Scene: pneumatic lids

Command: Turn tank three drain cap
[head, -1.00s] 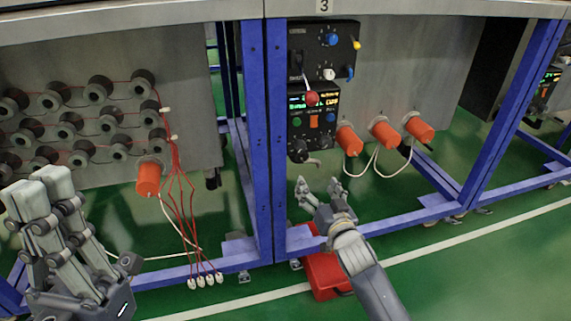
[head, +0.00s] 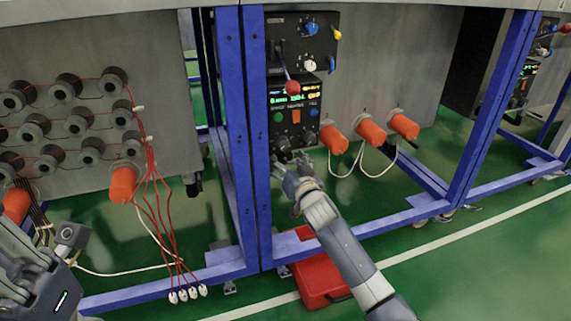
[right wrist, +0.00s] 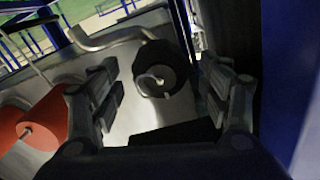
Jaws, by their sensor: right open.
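A black round cap with a pale centre (right wrist: 160,78) sits on the metal tank face in the right wrist view, with a bent metal pipe beside it. In the head view black round parts (head: 282,146) show just below the control box. My right gripper (head: 291,166) is open at these parts. In the right wrist view its fingers (right wrist: 160,92) stand on either side of the cap, with visible gaps, and hold nothing. My left gripper (head: 50,255) is partly cut off at the lower left of the head view. I cannot tell its jaw state.
A black control box (head: 298,105) with knobs and a red-tipped lever is above. Orange cylinders (head: 371,134) with white cables are to the right. A blue frame post (head: 256,200) stands close left of my right gripper. A red case (head: 318,280) lies below on the green floor.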

